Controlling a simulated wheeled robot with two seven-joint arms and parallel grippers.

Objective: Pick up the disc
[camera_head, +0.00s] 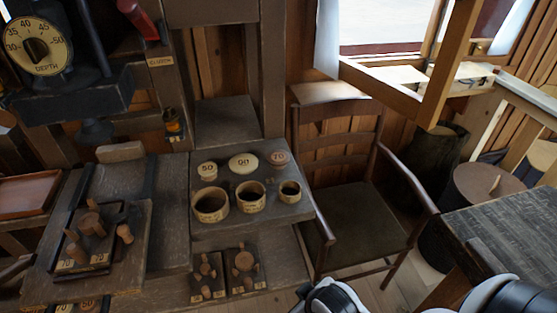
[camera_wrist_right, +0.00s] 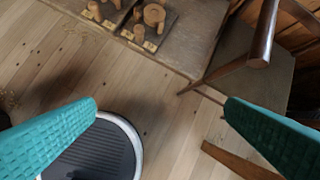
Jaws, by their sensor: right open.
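Three flat round discs with numbers lie in a row on a dark wooden table (camera_head: 240,228). The left disc reads 50 (camera_head: 208,171), the larger pale middle disc seems to read 00 or 90 (camera_head: 243,162), and the reddish right disc reads 70 (camera_head: 278,158). Which one is the task's disc I cannot tell. In the right wrist view my right gripper (camera_wrist_right: 162,102) is open, its teal fingers wide apart over the floor with nothing between them. The discs are not in that view. My left gripper is not in view.
Three hollow rings (camera_head: 250,197) stand in front of the discs. Dark boards with turned wooden pieces (camera_head: 242,262) sit lower in front, and another board (camera_head: 92,235) is at left. A wooden chair (camera_head: 350,215) stands right of the table. A dark bench (camera_head: 505,230) is at right.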

